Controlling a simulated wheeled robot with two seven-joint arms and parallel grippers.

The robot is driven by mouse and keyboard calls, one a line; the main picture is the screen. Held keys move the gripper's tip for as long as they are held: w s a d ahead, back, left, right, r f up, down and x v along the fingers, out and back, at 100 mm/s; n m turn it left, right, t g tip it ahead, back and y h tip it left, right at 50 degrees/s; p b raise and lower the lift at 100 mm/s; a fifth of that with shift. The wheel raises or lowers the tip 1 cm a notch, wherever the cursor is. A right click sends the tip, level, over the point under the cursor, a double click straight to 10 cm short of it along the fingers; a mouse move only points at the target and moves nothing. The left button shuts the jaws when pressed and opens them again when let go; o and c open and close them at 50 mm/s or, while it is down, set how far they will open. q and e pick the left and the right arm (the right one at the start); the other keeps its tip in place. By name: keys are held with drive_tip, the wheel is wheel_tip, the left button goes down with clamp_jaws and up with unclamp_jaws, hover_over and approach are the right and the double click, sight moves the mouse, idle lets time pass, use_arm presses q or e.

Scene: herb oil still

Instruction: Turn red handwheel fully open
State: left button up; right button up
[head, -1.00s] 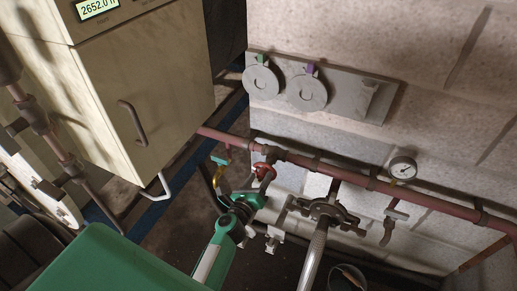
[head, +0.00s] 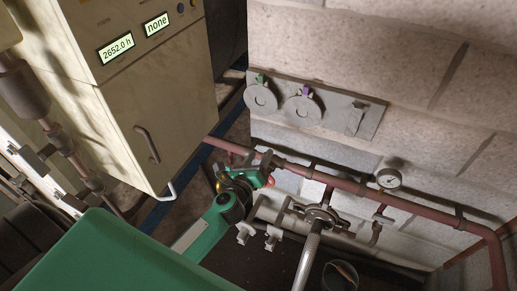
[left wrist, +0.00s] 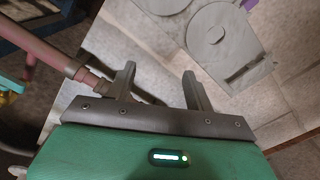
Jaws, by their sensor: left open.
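The red handwheel (head: 270,182) sits below the red pipe on the wall. In the head view only a small red part of it shows, mostly hidden behind my left gripper. My left gripper (head: 266,163) is in front of it, close to the pipe. Whether it touches the wheel cannot be told. In the left wrist view my left gripper (left wrist: 158,82) is open with nothing between its fingers. The handwheel cannot be made out there. My right gripper is not in view.
The red pipe (head: 345,184) runs along the wall. A grey valve (head: 320,214) with a silver shaft and a round gauge (head: 389,179) are to the right. A plate with two grey discs (head: 340,112) is above. A beige cabinet (head: 165,110) stands left.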

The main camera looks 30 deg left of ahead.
use_arm(q)
drive_tip(key=shift+r, duration=0.6)
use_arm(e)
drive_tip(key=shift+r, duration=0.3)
use_arm(q)
drive_tip(key=s+f+n+b, duration=0.55)
drive_tip(key=f+n, duration=0.45)
drive_tip(key=n, duration=0.8)
drive_tip(key=s+f+n+b, duration=0.55)
drive_tip(key=f+n, duration=0.45)
drive_tip(key=n, duration=0.8)
drive_tip(key=w+p, duration=0.1)
drive_tip(key=w, duration=1.1)
drive_tip(key=shift+r, duration=0.15)
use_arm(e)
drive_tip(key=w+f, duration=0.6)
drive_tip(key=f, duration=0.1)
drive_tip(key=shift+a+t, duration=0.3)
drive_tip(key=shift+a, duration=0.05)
